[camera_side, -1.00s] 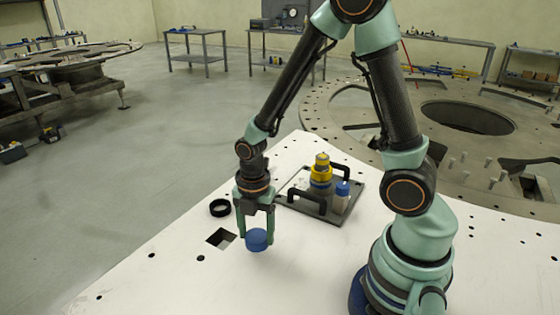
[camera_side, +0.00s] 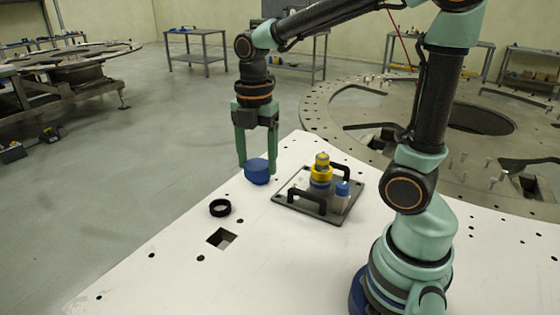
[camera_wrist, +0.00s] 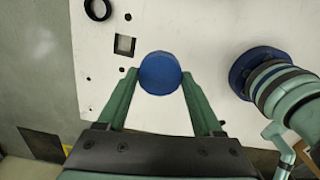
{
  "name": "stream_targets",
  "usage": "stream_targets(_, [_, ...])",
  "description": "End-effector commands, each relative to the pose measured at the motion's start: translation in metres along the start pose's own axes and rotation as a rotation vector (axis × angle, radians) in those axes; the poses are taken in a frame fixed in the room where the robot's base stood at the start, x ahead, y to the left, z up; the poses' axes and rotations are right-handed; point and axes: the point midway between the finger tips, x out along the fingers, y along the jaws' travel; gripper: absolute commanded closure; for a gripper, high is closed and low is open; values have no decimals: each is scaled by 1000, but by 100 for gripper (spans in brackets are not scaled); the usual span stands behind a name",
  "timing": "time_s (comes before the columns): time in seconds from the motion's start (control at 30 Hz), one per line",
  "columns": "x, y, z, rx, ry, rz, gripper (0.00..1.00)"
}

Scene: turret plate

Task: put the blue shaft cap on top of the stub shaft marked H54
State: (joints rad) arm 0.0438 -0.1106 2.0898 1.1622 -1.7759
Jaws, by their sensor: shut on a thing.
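The blue shaft cap (camera_side: 257,172) is held between the fingertips of my gripper (camera_side: 257,158), raised above the white table. In the wrist view the round cap (camera_wrist: 160,73) sits between the two green fingers of my gripper (camera_wrist: 159,82). To the right in the side view is a dark plate with black handles (camera_side: 285,201). I can read no H54 mark, so I cannot tell which is that shaft.
A black ring (camera_side: 220,208) lies on the white table (camera_side: 170,255), near a square hole (camera_side: 221,239). Two black handles rise from the plate. The front of the table is mostly clear.

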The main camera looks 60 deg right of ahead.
Motion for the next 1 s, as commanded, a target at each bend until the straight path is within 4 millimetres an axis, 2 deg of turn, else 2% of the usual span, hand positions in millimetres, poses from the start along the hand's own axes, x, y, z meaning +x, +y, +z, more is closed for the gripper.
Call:
stream_targets(0.13, [0,0,55,167,1,-2,85])
stream_targets(0.27, [1,-9,107,323,1,-2,85])
stream_targets(0.4, [2,-27,161,485,1,-1,85])
stream_targets(0.5, [3,-43,194,584,1,-2,85])
stream_targets(0.6, [4,-58,219,661,0,-1,85])
stream_targets(0.7, [5,-69,235,713,0,0,85])
stream_targets(0.83, [6,-77,245,746,0,-1,85])
stream_targets(1.0, [9,-78,246,752,0,0,85])
